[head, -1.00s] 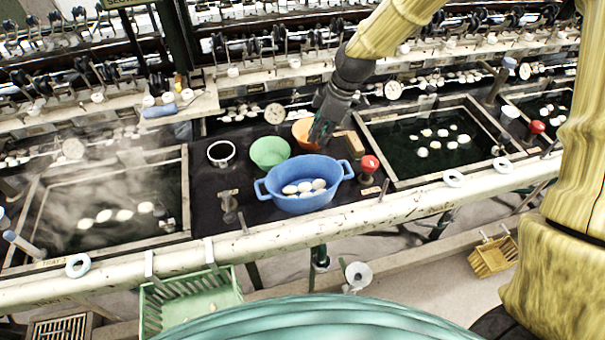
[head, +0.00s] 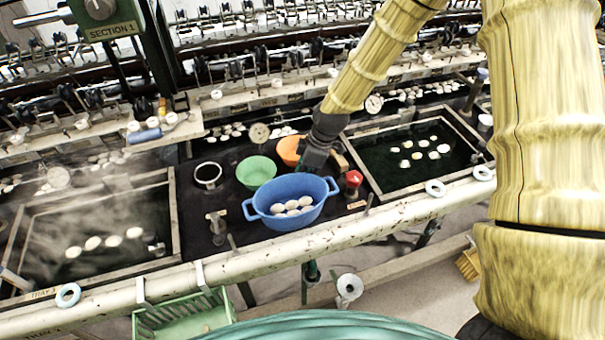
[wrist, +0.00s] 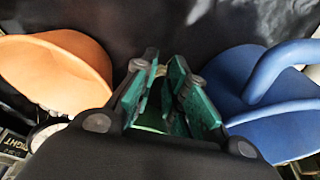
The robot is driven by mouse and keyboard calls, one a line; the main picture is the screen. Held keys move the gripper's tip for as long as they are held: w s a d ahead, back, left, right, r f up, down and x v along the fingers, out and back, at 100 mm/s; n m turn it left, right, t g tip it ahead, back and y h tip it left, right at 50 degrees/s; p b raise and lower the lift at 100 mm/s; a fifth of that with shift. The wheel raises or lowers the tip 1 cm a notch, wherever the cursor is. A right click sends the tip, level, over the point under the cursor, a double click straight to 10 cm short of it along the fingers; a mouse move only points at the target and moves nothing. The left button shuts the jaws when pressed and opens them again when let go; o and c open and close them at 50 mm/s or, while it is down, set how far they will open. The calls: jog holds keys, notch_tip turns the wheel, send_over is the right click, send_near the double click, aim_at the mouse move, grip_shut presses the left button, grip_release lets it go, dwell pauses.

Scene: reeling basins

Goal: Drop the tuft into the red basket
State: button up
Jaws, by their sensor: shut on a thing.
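My gripper (head: 314,168) is low over the dark worktop, between the orange bowl (head: 287,150) and the blue two-handled basin (head: 280,188). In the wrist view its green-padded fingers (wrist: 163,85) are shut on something. A small pale bit (wrist: 160,70) shows between the fingertips, perhaps the tuft; its shape is mostly hidden. In that view the orange bowl (wrist: 60,70) is on the left and the blue basin (wrist: 270,100) on the right. I see no basket that is clearly red.
The blue basin holds several white cocoons (head: 292,207). A green bowl (head: 256,172), a dark cup (head: 208,174) and a red knob (head: 354,178) stand close by. Water basins lie left (head: 100,245) and right (head: 418,150). A green crate (head: 185,318) is below the front rail.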

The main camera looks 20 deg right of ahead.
jog(key=shift+f, duration=0.15)
jog(key=shift+f, duration=0.2)
jog(key=shift+s+f, duration=0.15)
jog(key=shift+f, duration=0.15)
jog(key=shift+o, duration=1.4)
jog(key=shift+s, duration=0.1)
jog(key=shift+o, duration=0.2)
jog(key=shift+f+b, duration=0.1)
jog(key=shift+b, duration=0.2)
jog(key=shift+f, duration=0.15)
